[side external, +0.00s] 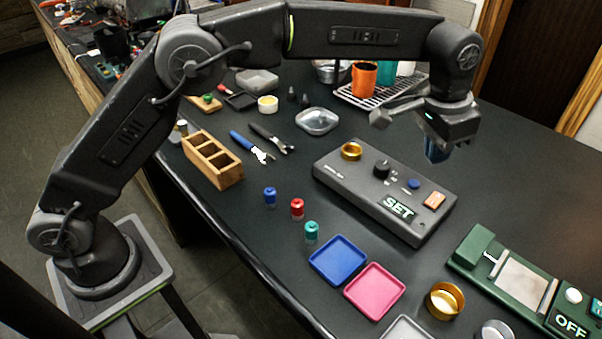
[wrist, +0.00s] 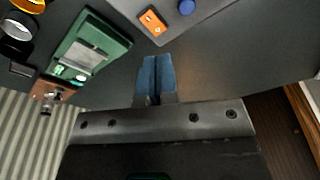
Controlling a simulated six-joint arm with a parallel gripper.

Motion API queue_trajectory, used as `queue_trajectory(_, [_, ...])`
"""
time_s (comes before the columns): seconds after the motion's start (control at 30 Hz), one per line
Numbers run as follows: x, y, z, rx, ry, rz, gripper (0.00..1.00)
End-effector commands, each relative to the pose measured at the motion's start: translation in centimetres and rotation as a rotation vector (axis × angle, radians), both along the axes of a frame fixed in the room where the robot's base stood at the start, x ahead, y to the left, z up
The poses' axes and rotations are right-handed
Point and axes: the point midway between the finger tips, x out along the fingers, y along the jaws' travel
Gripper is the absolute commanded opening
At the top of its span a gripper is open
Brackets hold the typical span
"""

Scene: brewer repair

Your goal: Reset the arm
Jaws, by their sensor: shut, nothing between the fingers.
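My gripper (side external: 436,152) is raised above the right part of the table, over the far right end of the grey control box (side external: 335,174). Its blue fingertips are together and hold nothing. In the wrist view my gripper (wrist: 157,62) also shows with its blue fingers side by side and closed. The grey box carries a black knob, a blue button, an orange switch, a brass ring and a display reading SET. The box's orange switch (wrist: 152,21) shows at the top of the wrist view.
A green device (side external: 480,246) reading OFF stands at the right. Blue (side external: 338,260) and pink (side external: 375,291) trays, several small capped vials, a wooden holder (side external: 212,158), pliers and a rack with cups (side external: 364,80) stand about.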

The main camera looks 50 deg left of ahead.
Motion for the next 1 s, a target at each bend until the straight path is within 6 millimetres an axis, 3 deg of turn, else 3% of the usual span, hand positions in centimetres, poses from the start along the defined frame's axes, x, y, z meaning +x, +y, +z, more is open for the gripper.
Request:
queue_trajectory(0.03, [-0.4, 1.6, 1.8, -0.007, -0.016, 0.023, 0.0])
queue_trajectory(0.2, [-3.5, 7.5, 6.5, -0.029, -0.066, 0.105, 0.0])
queue_trajectory(0.33, [-6.9, 11.9, 9.0, -0.043, -0.104, 0.169, 0.0])
queue_trajectory(0.5, [-12.5, 16.9, 10.6, -0.058, -0.158, 0.252, 0.0])
queue_trajectory(0.67, [-18.3, 20.8, 10.3, -0.069, -0.209, 0.328, 0.0])
queue_trajectory(0.8, [-23.4, 23.4, 8.6, -0.075, -0.253, 0.393, 0.0])
queue_trajectory(1.0, [-28.5, 25.3, 5.4, -0.08, -0.3, 0.464, 0.0])
